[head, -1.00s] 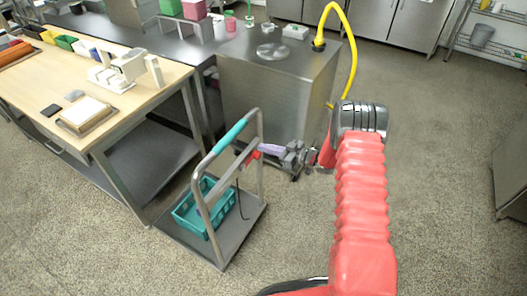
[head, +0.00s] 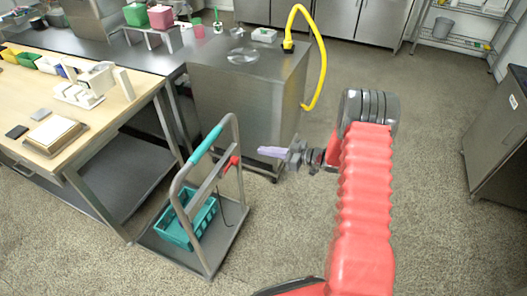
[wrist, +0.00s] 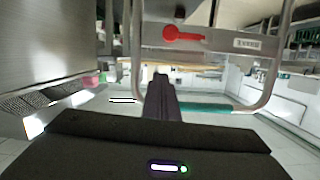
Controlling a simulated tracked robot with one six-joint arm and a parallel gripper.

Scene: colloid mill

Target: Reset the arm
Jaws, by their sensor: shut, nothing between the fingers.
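My red arm stretches forward from the bottom right of the head view and bends left at its dark wrist joint. My gripper (head: 272,152) points left, above the floor, between the metal cabinet and the cart handle. Its fingers are together with nothing between them. In the wrist view my gripper (wrist: 160,82) shows as dark closed fingers pointing away from the camera, in front of the cart's handle frame (wrist: 270,60).
A cart (head: 213,262) with a teal basket (head: 174,231) stands left of my gripper. Behind is a steel cabinet (head: 235,105) with a yellow hose (head: 323,60). A wooden table (head: 105,115) is at left. Floor (head: 440,230) at right is clear.

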